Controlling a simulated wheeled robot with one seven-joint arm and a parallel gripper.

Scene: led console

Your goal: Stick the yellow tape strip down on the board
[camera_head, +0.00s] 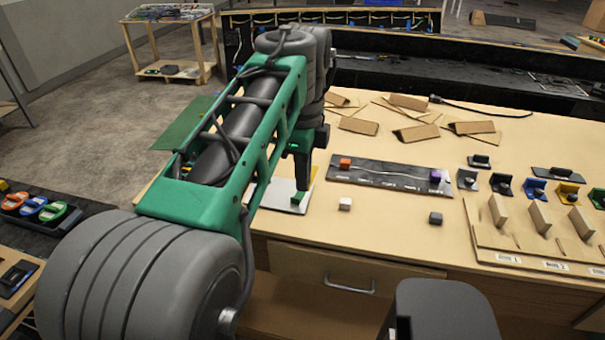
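My gripper (299,198) points down at the table's left part, its dark finger reaching a white flat board (281,199). A small green patch shows at the fingertip. I cannot tell whether the finger touches the board or whether the gripper is open or shut. My green arm frame covers the board's left side.
A dark console panel (385,176) with an orange block (345,163) and a purple block (436,176) lies right of my gripper. A white cube (345,204) and a dark cube (436,218) sit in front. Cardboard pieces (415,133) lie behind; several coloured brackets stand right.

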